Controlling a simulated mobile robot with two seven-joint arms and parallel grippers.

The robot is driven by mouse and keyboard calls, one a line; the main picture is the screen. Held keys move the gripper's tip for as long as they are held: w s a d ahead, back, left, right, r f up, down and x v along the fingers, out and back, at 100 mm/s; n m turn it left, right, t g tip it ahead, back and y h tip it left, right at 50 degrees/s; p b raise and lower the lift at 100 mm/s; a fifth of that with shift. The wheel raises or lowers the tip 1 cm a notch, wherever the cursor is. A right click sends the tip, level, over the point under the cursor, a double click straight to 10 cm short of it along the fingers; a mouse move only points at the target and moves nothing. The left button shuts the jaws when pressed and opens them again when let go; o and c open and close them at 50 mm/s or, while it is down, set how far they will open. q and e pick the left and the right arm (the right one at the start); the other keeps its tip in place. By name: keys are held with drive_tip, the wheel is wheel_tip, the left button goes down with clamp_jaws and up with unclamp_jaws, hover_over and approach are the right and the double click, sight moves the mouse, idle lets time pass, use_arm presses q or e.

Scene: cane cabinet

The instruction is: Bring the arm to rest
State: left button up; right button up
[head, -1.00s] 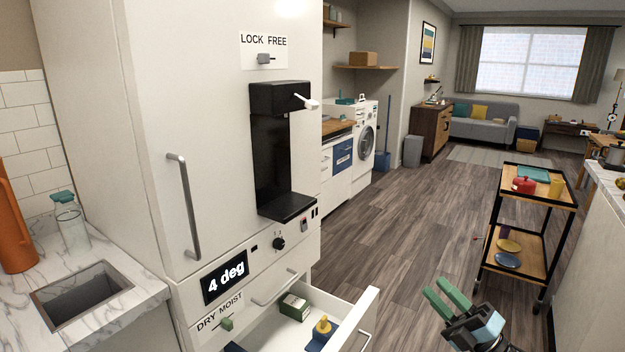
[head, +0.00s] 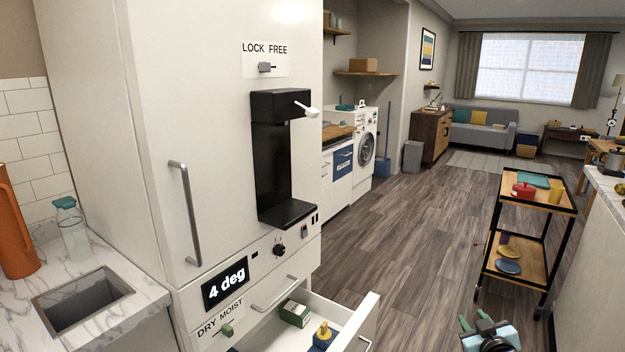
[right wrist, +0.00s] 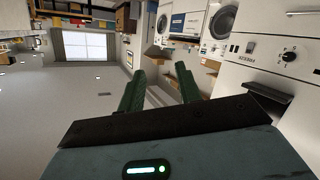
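My right gripper (head: 474,321) is low at the bottom edge of the head view, in front of the open drawer's right side and well clear of it. In the right wrist view its two green fingers (right wrist: 160,74) stand apart with nothing between them, so it is open and empty. Most of the right arm is out of view. My left gripper is in neither current view.
The white cabinet (head: 215,60) has an open drawer (head: 352,318) holding a green-and-white box (head: 294,313) and a blue thing with a yellow top (head: 322,335). A black-framed trolley (head: 515,205) stands at right. The wood floor (head: 410,240) between them is clear.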

drive_tip(key=s+a+f+g+y, duration=0.1)
drive_tip(key=s+a+f+g, duration=0.1)
drive_tip(key=s+a+f, duration=0.55)
drive_tip(key=s+a+f+g+y, duration=0.1)
drive_tip(key=s+a+f, duration=0.2)
drive_tip(key=s+f, duration=0.85)
drive_tip(key=s+a+g, duration=0.1)
drive_tip(key=s+a, duration=0.3)
drive_tip(key=s, duration=0.9)
drive_tip(key=s+a+f+g+y, duration=0.1)
drive_tip(key=s+a, duration=0.3)
drive_tip(key=s, duration=0.9)
drive_tip(key=shift+s+f+m+g+y, duration=0.2)
drive_tip(key=shift+m+g+y, duration=0.15)
drive_tip(key=shift+g, duration=0.35)
